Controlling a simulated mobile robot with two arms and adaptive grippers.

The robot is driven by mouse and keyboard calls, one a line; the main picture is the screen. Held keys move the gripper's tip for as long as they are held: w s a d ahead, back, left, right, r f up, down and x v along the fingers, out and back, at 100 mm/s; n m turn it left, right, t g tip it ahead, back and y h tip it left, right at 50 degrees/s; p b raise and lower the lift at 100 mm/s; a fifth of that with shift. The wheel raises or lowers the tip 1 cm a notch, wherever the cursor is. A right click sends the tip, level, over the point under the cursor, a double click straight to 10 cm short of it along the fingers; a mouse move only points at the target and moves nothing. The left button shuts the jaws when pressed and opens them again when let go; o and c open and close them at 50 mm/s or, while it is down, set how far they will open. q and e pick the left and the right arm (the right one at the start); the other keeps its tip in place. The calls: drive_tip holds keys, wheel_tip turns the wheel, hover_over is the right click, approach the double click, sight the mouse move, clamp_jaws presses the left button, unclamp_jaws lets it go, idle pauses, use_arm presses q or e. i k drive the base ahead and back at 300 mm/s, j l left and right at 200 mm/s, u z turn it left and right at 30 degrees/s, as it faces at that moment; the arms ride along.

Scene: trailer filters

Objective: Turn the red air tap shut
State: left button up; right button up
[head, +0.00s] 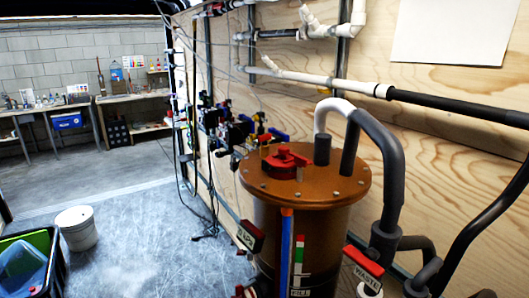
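A red handle-like fitting (285,162) sits on top of the copper-brown tank lid. A smaller red part (264,138) shows just behind it, near a yellow part and a blue part. A red-topped tag (250,236) is at the tank's left side, its lettering not clearly legible. A red handle (363,260) with a "WASTE" label is at the tank's lower right. No label in view reads "air", so I cannot tell which red part is the air tap, nor whether it is open or shut. Neither of my grippers is in view.
The brown tank (300,222) stands against a plywood wall (455,60) with white and grey pipes. Valves and cables (225,125) run along the wall. A white bucket (77,230) and a black crate (58,262) stand at left. Open grey floor (150,235) lies between.

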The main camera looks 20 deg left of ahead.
sight(263, 138)
drive_tip(key=i+j+z, duration=0.15)
drive_tip(key=j, duration=0.95)
drive_tip(key=i+j+z, duration=0.15)
drive_tip(key=j, duration=1)
drive_tip(key=k, duration=0.1)
